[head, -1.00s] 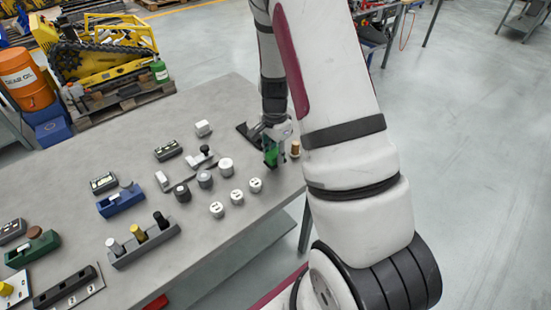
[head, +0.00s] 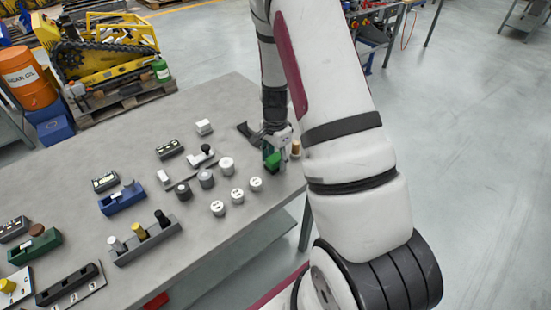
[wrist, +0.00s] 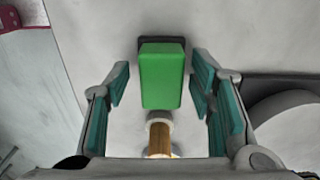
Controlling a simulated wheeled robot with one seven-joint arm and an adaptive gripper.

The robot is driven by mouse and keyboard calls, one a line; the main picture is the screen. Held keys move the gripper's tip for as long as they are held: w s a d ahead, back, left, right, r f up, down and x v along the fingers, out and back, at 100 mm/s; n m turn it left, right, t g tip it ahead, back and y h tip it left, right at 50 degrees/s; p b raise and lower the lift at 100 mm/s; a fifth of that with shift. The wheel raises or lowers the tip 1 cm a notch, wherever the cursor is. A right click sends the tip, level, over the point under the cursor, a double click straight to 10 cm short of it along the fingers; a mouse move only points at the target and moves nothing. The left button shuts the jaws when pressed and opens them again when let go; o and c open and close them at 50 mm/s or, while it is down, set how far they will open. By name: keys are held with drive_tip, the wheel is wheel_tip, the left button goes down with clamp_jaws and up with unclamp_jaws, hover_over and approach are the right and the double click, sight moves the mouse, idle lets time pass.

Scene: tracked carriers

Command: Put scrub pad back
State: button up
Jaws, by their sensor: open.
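A bright green block (wrist: 161,78), which I take to be the scrub pad, sits against a dark base on the grey table. It also shows in the head view (head: 272,160) near the table's right end, just below my gripper. My gripper (wrist: 163,95) is open, with teal finger pads to the left and right of the block. Gaps show between the block and both pads in the wrist view. A brown cylinder with a pale collar (wrist: 160,138) shows below the block in the wrist view.
White round pieces (head: 256,184) and grey knobs (head: 206,179) stand nearby. A grey rack with several pegs (head: 146,240) and a blue holder (head: 123,198) are farther left. The table edge is close on the right.

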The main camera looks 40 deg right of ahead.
sight(275, 158)
wheel_tip(275, 158, up, 12)
drive_tip(key=b, duration=0.1)
drive_tip(key=s+a+r+n+t, duration=0.4)
drive_tip(key=a+r+n, duration=0.5)
drive_tip(key=r, duration=0.6)
drive_tip(key=s+a+r+n, duration=0.3)
drive_tip(key=s+a+n, duration=0.1)
drive_tip(key=s, duration=0.3)
drive_tip(key=s+a+r+n+t, duration=0.1)
drive_tip(key=s+a+r+n, duration=0.3)
drive_tip(key=s, duration=0.3)
drive_tip(key=shift+s+a+r+n, duration=0.2)
drive_tip(key=shift+s+a+n, duration=0.1)
drive_tip(key=shift+a, duration=0.15)
drive_tip(key=shift+w, duration=0.1)
